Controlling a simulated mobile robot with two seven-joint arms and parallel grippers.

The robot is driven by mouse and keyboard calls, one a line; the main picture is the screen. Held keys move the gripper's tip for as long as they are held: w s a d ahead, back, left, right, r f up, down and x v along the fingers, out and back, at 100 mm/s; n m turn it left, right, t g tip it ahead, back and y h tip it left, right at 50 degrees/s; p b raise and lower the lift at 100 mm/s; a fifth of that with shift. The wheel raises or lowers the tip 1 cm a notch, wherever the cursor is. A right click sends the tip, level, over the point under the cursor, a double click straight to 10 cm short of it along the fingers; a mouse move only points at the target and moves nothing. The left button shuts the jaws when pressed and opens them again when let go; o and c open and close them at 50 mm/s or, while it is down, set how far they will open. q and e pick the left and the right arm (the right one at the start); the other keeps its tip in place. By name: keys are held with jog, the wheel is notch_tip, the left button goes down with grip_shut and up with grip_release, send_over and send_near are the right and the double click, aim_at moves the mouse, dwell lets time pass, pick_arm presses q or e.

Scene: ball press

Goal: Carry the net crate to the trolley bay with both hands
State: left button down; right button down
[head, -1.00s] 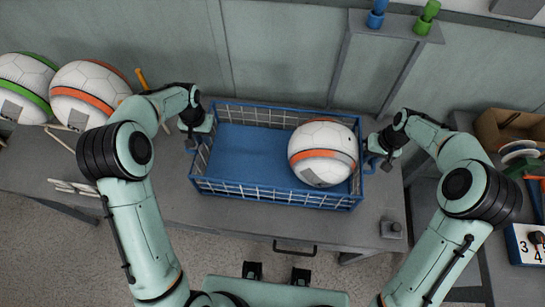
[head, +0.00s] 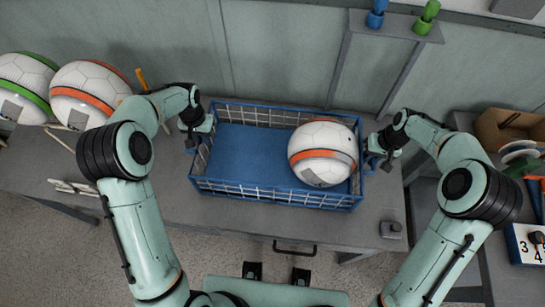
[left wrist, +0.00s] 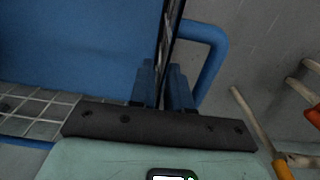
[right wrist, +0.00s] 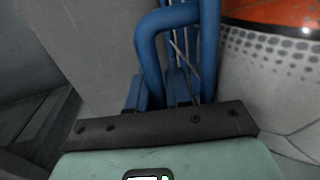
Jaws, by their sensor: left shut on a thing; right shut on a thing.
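The net crate (head: 237,153) is a blue frame with wire mesh sides and a blue floor, standing on the grey table. A white ball with an orange band (head: 322,153) sits inside at its right end.
Two more balls, one green-banded (head: 27,88) and one orange-banded (head: 88,92), lie at the far left. A side table at right holds a cardboard box (head: 512,130) and a number board (head: 525,244). A small grey block (head: 391,229) is near the table's front right corner.

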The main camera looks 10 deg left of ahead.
pick_arm(q)
jog(key=shift+w+r, duration=0.1)
jog(key=shift+r, duration=0.1)
pick_arm(e)
jog(key=shift+w+r, duration=0.1)
jog(key=shift+r, duration=0.1)
